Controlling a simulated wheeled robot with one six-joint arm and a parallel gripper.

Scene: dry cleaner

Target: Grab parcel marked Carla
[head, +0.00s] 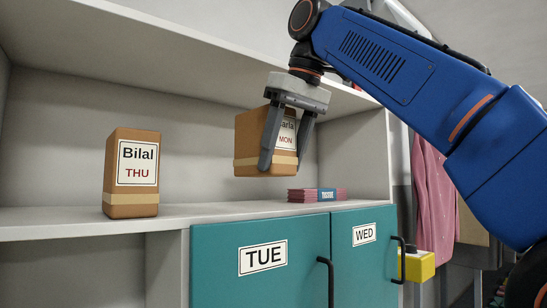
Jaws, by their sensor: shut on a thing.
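The parcel marked Carla (248,145) is a brown box with a tan band and a white label; the visible letters read "arla" and "MON". My gripper (284,165) is shut on it from above, with one grey finger across its front and the other at its right side. The parcel is held a little tilted and appears raised above the shelf. Part of its label is hidden by the fingers.
A second parcel marked Bilal, THU (131,190) stands upright on the white shelf (215,215) at left. Below are teal doors marked TUE (220,285) and WED (350,275) with black handles. An upper shelf board is close above.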

